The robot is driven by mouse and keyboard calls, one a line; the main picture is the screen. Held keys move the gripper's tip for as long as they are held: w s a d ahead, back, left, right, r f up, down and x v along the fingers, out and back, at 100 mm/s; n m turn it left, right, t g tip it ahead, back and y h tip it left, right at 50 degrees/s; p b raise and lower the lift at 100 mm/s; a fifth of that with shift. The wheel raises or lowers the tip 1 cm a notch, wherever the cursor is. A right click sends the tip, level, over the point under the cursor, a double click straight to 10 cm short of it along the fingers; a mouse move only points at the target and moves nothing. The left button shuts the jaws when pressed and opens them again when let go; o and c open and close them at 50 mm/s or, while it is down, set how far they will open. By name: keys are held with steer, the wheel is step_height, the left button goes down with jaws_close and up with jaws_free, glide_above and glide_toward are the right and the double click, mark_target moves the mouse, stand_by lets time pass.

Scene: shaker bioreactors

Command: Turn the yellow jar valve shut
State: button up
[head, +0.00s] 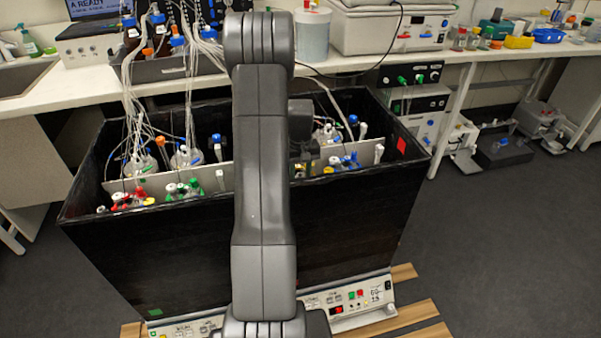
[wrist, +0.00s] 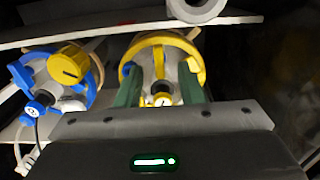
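The yellow-ringed jar (wrist: 199,54) is in the upper middle of the wrist view, straight ahead of my gripper. A small yellow valve part (wrist: 163,99) with a pale face shows low between the fingers. My gripper (wrist: 161,84) has two green fingers standing apart on either side of it, with visible gaps, so it looks open. Whether either finger touches the jar I cannot tell. In the head view my arm hides most of the gripper and the yellow jar; only a bit of yellow (head: 300,169) shows beside the arm.
A blue-ringed jar (wrist: 94,88) with a large yellow knob stands close on the left in the wrist view. A pale divider (wrist: 115,35) runs behind. The black shaker box (head: 350,220) has high walls around the jars. Tubes and other jars (head: 185,187) fill its left part.

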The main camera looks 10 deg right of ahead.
steer(key=shift+f, duration=0.25)
jaws_close()
